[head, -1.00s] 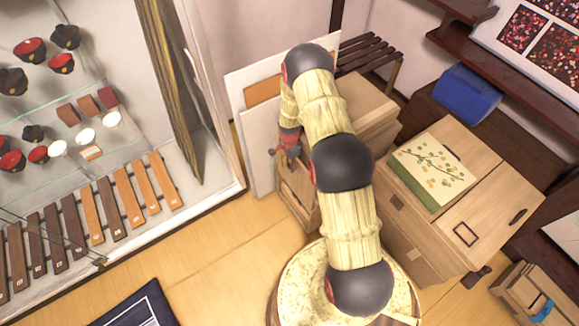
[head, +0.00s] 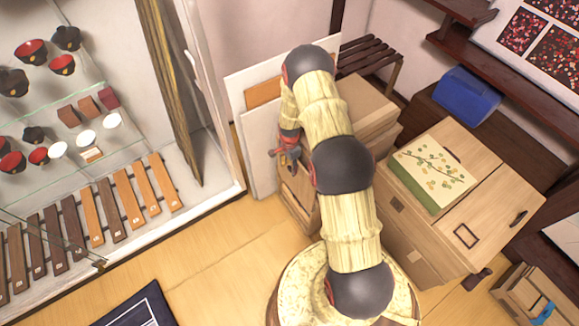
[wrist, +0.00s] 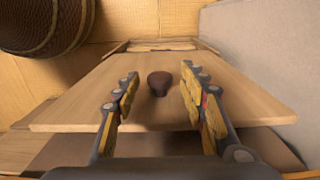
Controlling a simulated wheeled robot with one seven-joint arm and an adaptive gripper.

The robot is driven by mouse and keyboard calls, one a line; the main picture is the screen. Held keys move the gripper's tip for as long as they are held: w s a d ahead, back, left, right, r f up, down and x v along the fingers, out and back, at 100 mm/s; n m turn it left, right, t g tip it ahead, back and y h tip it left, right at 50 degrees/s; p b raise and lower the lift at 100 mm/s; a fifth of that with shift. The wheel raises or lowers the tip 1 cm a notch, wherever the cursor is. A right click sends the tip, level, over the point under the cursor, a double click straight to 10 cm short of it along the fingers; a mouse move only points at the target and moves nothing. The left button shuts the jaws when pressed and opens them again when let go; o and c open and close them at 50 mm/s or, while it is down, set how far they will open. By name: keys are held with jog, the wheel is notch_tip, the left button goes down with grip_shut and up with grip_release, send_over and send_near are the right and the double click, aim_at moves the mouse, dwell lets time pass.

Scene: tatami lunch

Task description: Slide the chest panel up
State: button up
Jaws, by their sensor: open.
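The chest (head: 297,198) is a light wooden box standing left of my arm in the head view, partly hidden behind the arm. Its panel (wrist: 230,105) is a flat, pale wooden board that fills the middle of the wrist view. A dark brown round knob (wrist: 160,83) stands out from the panel. My gripper (wrist: 160,92) is open, with one finger on each side of the knob. Clear gaps show between the knob and both fingers. In the head view my gripper (head: 287,154) is small, beside the chest's upper part, and its fingers are hard to make out.
A dark woven round object (wrist: 42,22) is at upper left in the wrist view. White and orange boards (head: 262,135) lean behind the chest. A glass display case (head: 215,120) stands left. A larger wooden chest (head: 480,215) stands right. Floor between is clear.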

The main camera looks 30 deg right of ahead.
notch_tip(320, 180, up, 12)
dwell(0.4)
jog(key=shift+f, duration=0.15)
dwell(0.3)
jog(key=s+a+r+n+g, duration=0.2)
jog(key=s+a+r+n, duration=0.1)
jog(key=s+n, duration=0.4)
jog(key=s+a+r+n+t, duration=0.2)
jog(key=s+a+r, duration=0.3)
jog(key=r, duration=0.9)
jog(key=s+a+r+n+t, duration=0.3)
jog(key=s+a+r+n, duration=0.2)
jog(key=s+r, duration=0.4)
jog(key=s+a+r+n+t, duration=0.2)
jog(key=s+a+r, duration=0.3)
jog(key=r, duration=1.3)
jog(key=shift+s+r+n+t, duration=0.3)
jog(key=shift+s+n, duration=0.5)
jog(key=shift+s, duration=0.15)
